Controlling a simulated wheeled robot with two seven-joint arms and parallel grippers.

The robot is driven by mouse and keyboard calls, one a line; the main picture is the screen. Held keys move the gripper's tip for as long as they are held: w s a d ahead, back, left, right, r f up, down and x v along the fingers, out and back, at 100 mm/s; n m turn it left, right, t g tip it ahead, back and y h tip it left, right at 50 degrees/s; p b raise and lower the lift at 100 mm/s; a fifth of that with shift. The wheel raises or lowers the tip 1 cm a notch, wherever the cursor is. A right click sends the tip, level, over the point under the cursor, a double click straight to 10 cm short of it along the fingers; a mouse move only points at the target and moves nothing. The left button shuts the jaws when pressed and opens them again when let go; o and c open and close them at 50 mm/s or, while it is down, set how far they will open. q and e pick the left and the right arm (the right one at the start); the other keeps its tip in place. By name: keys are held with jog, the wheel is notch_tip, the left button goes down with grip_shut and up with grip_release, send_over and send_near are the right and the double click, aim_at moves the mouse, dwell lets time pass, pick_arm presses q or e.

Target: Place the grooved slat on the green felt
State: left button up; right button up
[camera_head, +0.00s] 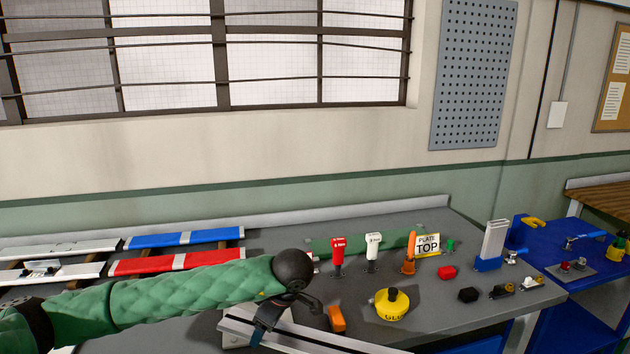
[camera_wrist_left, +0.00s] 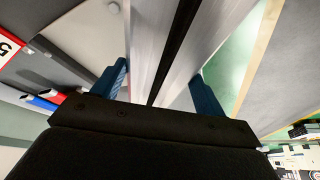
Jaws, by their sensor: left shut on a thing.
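The grooved slat (camera_head: 300,335) is a long silver bar with a dark groove, at the bottom middle of the head view. My left gripper (camera_head: 265,325) is shut on it. In the left wrist view the slat (camera_wrist_left: 145,50) runs between the blue fingers of my left gripper (camera_wrist_left: 160,85), its dark groove lengthwise. A green strip, likely the green felt (camera_head: 375,241), lies at the back of the grey bench, partly hidden behind tools. A green surface also shows in the left wrist view (camera_wrist_left: 234,62), right of the slat. My right gripper is not in view.
A red tool (camera_head: 338,253), a white tool (camera_head: 373,250), an orange cone (camera_head: 409,256) and a "PLATE TOP" sign (camera_head: 427,245) stand at the back. A yellow round container (camera_head: 391,306) and an orange block (camera_head: 336,318) sit near the slat. Blue (camera_head: 184,239) and red (camera_head: 176,261) bars lie left.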

aim_at(285, 329)
pick_arm(q)
jog(key=m, duration=0.1)
jog(key=d+m+t, duration=0.1)
jog(key=m, duration=0.1)
jog(key=m+h, duration=0.1)
jog(key=shift+d+f+m+t, duration=0.15)
jog(key=shift+d+m+t, duration=0.15)
jog(key=shift+m, duration=0.1)
jog(key=shift+s+d+f+m+t+h, duration=0.1)
jog(key=shift+d+m+t+h, duration=0.1)
jog(key=shift+m, duration=0.4)
jog(key=shift+d+m+t+h, duration=0.1)
jog(key=shift+d+m, duration=0.05)
jog(key=shift+m, duration=0.45)
jog(key=m+h, duration=0.1)
jog(key=m, duration=0.1)
jog(key=d+m, duration=0.1)
jog(key=m, duration=0.1)
jog(key=d+m+h, duration=0.1)
jog(key=m, duration=0.1)
jog(key=shift+s+f+m+t+h, duration=0.1)
jog(key=shift+f+m+t+h, duration=0.2)
